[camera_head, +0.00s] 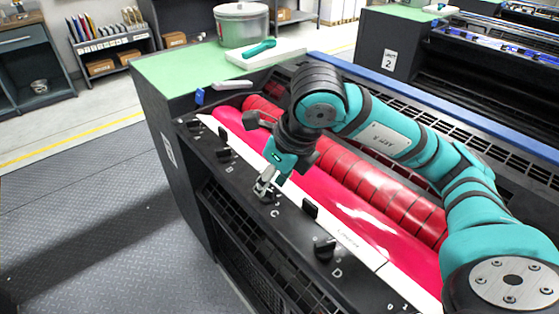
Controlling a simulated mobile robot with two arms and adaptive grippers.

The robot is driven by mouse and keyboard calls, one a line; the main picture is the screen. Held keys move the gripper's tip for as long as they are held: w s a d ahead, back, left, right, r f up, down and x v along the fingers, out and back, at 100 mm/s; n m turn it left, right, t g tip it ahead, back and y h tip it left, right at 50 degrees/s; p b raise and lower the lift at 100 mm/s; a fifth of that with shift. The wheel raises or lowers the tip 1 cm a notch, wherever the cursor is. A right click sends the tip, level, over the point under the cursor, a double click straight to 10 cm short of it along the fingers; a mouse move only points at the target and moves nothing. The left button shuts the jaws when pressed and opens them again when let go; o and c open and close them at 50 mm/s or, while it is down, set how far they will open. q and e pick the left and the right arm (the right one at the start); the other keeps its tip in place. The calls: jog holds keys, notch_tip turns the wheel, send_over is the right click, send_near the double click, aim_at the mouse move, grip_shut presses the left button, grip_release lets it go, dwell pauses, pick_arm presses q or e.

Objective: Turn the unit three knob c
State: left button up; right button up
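The near ink unit (165,205) is a dark cabinet with a black front rail carrying knobs marked with letters. Knob c (269,198) is small, dark and mostly hidden under my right gripper, with the letter C printed just below it. My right gripper (264,189) points down at knob c with its grey fingers at or around it. I cannot tell whether the fingers are closed on the knob or how far it is turned. My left gripper is not in view.
Knob B (224,154) and knob D (325,248) sit on either side along the rail. A white strip (345,236) and red rollers (350,180) lie behind it. A pot (242,24) stands on the green top (165,72). Unit 2 (372,45) is behind.

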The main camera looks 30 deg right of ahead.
jog(key=v, duration=0.9)
jog(key=shift+s+r, duration=0.2)
